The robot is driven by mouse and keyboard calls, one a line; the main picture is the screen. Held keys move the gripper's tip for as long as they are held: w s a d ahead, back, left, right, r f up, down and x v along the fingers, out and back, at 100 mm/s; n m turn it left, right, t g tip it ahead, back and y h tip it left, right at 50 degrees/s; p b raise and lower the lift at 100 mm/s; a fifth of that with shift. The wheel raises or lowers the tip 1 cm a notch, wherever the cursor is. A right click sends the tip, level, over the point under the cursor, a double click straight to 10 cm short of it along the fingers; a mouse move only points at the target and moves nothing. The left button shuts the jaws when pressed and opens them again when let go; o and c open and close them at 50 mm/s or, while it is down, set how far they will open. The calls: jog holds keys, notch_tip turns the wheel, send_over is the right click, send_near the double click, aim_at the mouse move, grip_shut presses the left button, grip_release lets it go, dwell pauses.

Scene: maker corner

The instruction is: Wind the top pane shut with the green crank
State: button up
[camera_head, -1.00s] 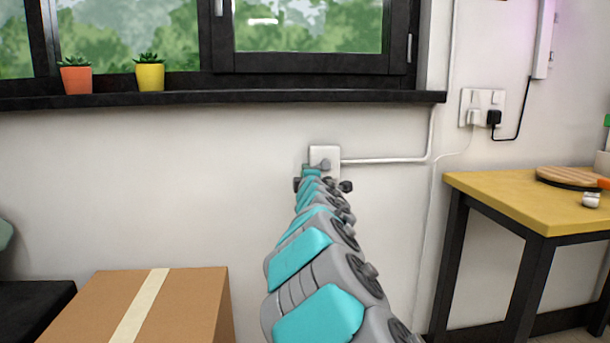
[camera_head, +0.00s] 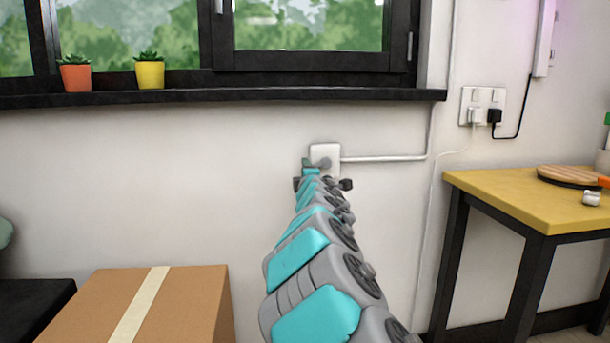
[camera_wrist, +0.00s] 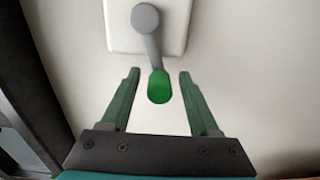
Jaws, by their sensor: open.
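The crank shows in the wrist view as a grey hub and arm (camera_wrist: 150,38) on a white wall plate (camera_wrist: 117,25), with a green handle (camera_wrist: 159,87) at the arm's lower end. My gripper (camera_wrist: 160,75) is open, with one finger on each side of the green handle and gaps on both sides. In the head view the white plate (camera_head: 325,154) sits on the wall below the sill, and my arm hides the green handle. The window (camera_head: 310,30) stands above the sill; its top edge is out of view, so I cannot see the top pane's position.
The dark sill (camera_head: 220,96) holds an orange pot (camera_head: 76,78) and a yellow pot (camera_head: 150,75). A cardboard box (camera_head: 190,300) stands lower left. A yellow table (camera_head: 520,200) stands at the right. A pipe (camera_head: 385,159) runs right from the plate.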

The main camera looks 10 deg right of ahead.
jog(key=s, duration=0.7)
jog(key=shift+s, duration=0.4)
